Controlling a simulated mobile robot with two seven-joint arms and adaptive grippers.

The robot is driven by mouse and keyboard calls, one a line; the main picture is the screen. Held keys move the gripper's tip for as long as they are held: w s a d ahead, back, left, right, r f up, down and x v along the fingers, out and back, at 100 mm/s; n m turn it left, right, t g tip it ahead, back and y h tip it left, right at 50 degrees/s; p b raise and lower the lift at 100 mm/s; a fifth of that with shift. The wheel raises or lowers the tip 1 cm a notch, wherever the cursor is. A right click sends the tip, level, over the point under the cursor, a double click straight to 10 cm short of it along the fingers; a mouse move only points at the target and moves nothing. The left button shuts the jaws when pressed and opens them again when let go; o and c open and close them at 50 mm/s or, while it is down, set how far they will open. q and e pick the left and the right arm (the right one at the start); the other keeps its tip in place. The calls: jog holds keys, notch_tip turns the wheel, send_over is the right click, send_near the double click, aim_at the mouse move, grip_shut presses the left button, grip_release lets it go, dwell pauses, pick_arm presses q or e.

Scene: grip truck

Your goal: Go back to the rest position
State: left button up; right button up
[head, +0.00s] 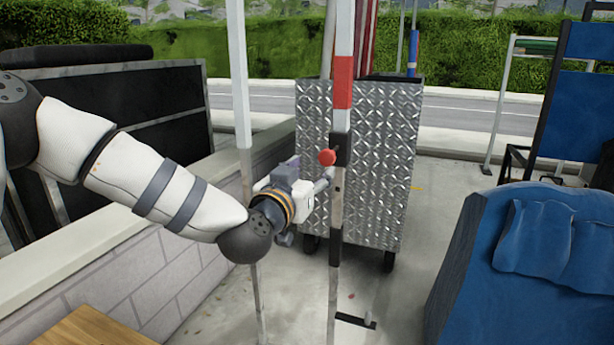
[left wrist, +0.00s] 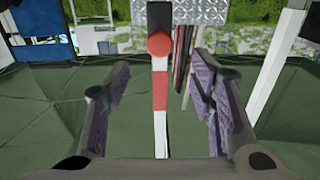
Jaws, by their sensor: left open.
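My left gripper (head: 326,178) reaches in from the left beside a striped red, white and black pole (head: 343,82). A round red knob (head: 327,157) on the pole sits just above the fingers. In the left wrist view my left gripper (left wrist: 160,82) is open, with its two purple-padded fingers wide apart and nothing held between them. The pole (left wrist: 160,92) and the red knob (left wrist: 159,44) line up with the gap between the fingers. Whether the fingers reach around the pole is unclear. My right gripper is not in view.
A diamond-plate metal cart (head: 378,160) on wheels stands behind the pole. A white post (head: 240,95) rises left of it, close to my arm. A low block wall (head: 125,285) runs along the left. A blue padded object (head: 550,245) fills the right.

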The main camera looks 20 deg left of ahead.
pick_arm(q)
jog(key=shift+s, duration=1.15)
jog(key=s+d+f+g+h, duration=0.1)
jog(key=s+f+g, duration=0.3)
jog(key=s+f, duration=0.45)
jog(key=s+d+f+g, duration=0.25)
jog(key=s+f, duration=0.25)
jog(key=f, duration=0.7)
jog(key=s+d+f+g+h, duration=0.1)
jog(key=s+f+g, duration=0.3)
jog(key=s+f, duration=0.5)
jog(key=s+a+f+g+y, duration=0.1)
jog(key=s+a+f+g, duration=0.1)
jog(key=s, duration=0.7)
jog(key=s+a+f+g+p, duration=0.1)
jog(key=s+f+g, duration=0.3)
jog(key=s, duration=0.6)
jog(key=s+a+f+g+y, duration=0.1)
jog(key=s+a+f+g, duration=0.2)
jog(key=s, duration=0.7)
jog(key=shift+s+a+n+g+y+p, duration=0.2)
jog(key=shift+a+n+g+y+p, duration=0.1)
jog(key=shift+a+n+g, duration=0.25)
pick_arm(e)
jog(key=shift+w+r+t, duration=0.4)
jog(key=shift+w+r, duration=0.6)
